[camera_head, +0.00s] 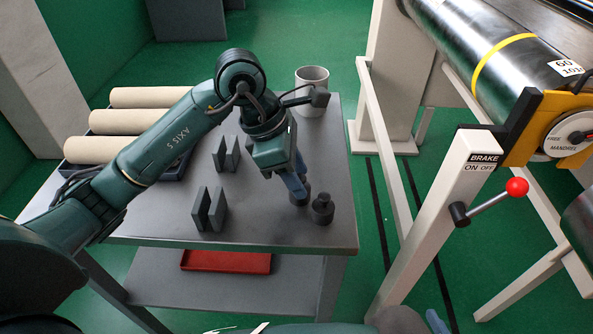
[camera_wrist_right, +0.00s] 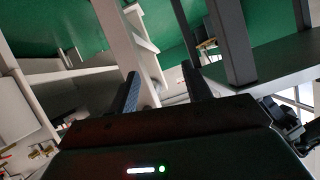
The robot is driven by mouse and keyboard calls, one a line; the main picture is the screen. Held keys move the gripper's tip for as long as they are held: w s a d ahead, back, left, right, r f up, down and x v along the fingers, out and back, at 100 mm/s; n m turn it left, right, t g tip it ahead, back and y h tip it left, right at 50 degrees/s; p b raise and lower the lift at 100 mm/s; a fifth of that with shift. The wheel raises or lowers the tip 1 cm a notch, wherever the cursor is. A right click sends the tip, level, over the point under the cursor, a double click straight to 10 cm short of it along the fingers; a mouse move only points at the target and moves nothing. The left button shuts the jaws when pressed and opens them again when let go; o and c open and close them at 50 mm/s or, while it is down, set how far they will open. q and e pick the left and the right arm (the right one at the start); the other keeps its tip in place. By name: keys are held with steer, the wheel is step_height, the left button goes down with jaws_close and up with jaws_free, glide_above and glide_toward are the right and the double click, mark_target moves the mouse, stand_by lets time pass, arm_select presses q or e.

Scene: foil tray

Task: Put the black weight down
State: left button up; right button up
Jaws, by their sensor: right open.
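A black weight (camera_head: 322,209) with a knob on top stands upright near the right edge of the grey table (camera_head: 270,232). My left gripper (camera_head: 295,188), with blue fingers pointing down, is low over the table just left of this weight. A second dark, rounded shape (camera_head: 301,195) shows right at its fingertips, partly hidden by a finger. I cannot tell whether the fingers are closed on it or whether it touches the table. My right gripper (camera_wrist_right: 160,90) is open and empty in the right wrist view, away from the weights.
Two dark slotted holders (camera_head: 209,210) (camera_head: 227,154) stand left of the gripper. Beige rolls (camera_head: 155,97) lie in a tray at left. A red tray (camera_head: 226,262) is on the lower shelf. A machine with a brake lever (camera_head: 490,200) stands right.

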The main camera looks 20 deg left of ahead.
arm_select(q)
steer(key=shift+r, duration=0.25)
steer(key=v, duration=1.1)
steer(key=shift+a+r, duration=0.25)
steer(key=shift+r, duration=0.1)
steer(key=shift+s, duration=0.1)
